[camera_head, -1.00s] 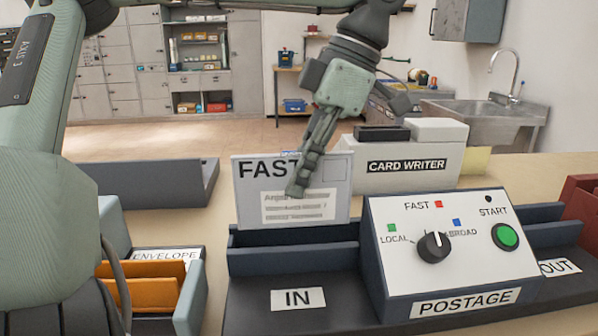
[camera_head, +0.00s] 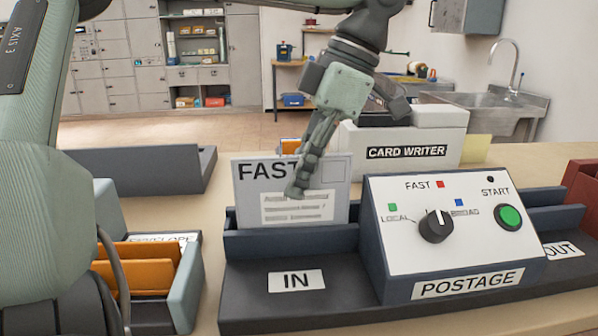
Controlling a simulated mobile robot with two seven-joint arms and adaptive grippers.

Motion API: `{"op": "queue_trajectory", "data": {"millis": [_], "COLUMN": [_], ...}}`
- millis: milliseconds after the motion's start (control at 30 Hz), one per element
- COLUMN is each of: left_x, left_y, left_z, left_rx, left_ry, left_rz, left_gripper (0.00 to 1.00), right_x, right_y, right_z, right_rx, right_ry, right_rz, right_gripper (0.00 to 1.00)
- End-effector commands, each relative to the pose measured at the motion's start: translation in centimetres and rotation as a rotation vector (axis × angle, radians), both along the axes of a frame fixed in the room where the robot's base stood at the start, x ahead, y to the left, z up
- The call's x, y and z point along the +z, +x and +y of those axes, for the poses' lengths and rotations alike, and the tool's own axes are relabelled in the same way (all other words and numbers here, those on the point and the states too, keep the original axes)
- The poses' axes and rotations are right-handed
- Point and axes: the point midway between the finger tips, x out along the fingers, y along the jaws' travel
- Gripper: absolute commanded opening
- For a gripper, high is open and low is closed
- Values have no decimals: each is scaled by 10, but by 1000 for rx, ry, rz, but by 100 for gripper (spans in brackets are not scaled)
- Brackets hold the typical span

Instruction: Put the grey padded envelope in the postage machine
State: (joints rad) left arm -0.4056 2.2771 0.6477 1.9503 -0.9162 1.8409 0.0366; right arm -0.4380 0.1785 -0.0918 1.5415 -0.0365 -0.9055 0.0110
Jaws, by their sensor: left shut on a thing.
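The grey padded envelope (camera_head: 247,207) is printed FAST and stands upright at the IN slot of the postage machine (camera_head: 385,278). Its lower edge meets the slot's front wall (camera_head: 290,243), and its very bottom is hidden there. My left gripper (camera_head: 297,190) is shut on the envelope, reaching down from above, with a finger across its front face. The machine's sloped panel has a dial (camera_head: 436,227) with LOCAL, FAST and ABROAD marks and a green START button (camera_head: 508,217). My right gripper is not in view.
A white card writer (camera_head: 405,155) stands behind the machine. An envelope tray (camera_head: 188,285) with orange envelopes is at the left, near a dark low bin (camera_head: 140,172). The OUT side (camera_head: 562,250) is at the right, beside a red box (camera_head: 583,190).

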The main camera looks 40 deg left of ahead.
Motion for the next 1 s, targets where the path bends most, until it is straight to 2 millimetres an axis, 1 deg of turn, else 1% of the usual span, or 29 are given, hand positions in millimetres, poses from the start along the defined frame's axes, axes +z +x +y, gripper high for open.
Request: {"op": "queue_trajectory", "data": {"millis": [267,367,700,1000], "left_x": [0,-4,-27,-28], "left_y": [0,0,0,0], "left_z": [0,0,-1,0], "left_rx": [0,0,-1,0], "left_ry": [0,0,0,1], "left_rz": [0,0,0,-1], "left_gripper": [0,0,0,0], "right_x": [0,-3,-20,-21], "right_y": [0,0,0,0], "right_z": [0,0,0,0], "right_rx": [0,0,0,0], "right_ry": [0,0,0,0], "right_rz": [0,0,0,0], "right_gripper": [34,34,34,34]}}
